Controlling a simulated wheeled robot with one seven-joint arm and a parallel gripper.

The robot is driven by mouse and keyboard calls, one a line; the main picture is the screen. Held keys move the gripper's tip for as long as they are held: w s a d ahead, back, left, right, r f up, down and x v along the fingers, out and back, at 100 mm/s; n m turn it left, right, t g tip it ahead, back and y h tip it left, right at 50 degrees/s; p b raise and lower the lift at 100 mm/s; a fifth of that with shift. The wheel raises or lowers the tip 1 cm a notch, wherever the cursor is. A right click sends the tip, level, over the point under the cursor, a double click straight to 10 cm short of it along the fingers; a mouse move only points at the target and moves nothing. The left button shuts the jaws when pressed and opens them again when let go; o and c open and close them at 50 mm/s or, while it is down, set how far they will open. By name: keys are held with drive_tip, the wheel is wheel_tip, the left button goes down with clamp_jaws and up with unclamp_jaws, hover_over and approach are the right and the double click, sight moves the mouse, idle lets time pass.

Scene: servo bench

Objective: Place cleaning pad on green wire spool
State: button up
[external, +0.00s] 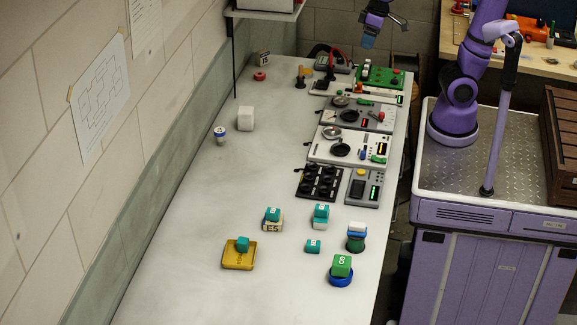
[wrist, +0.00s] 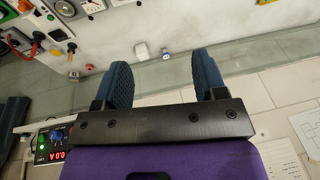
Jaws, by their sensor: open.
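A dark green spool (external: 355,246) stands upright at the front right of the bench in the external view. A blue piece (external: 357,235) and a white block (external: 357,227) are stacked on it; I cannot tell whether either is the cleaning pad. My gripper (external: 369,38) is high at the far end of the bench, well away from the spool. In the wrist view my gripper (wrist: 164,82) is open, with its two blue fingers apart and nothing between them. The spool does not show in the wrist view.
Near the spool are a green cube (external: 342,263) on a blue spool (external: 341,281), several teal blocks, and a yellow tray (external: 232,264) holding one. Instrument panels (external: 348,148) line the right edge. A white cube (external: 246,119) and can (external: 220,136) stand left. The bench's middle is clear.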

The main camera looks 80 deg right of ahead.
drive_tip(key=s+d+f+t+h, duration=0.1)
drive_tip(key=s+d+t, duration=0.1)
drive_tip(key=s+d, duration=0.8)
drive_tip(key=shift+s+d+t+h, duration=0.2)
drive_tip(key=shift+s+t+h, duration=0.1)
drive_tip(key=shift+s, duration=0.25)
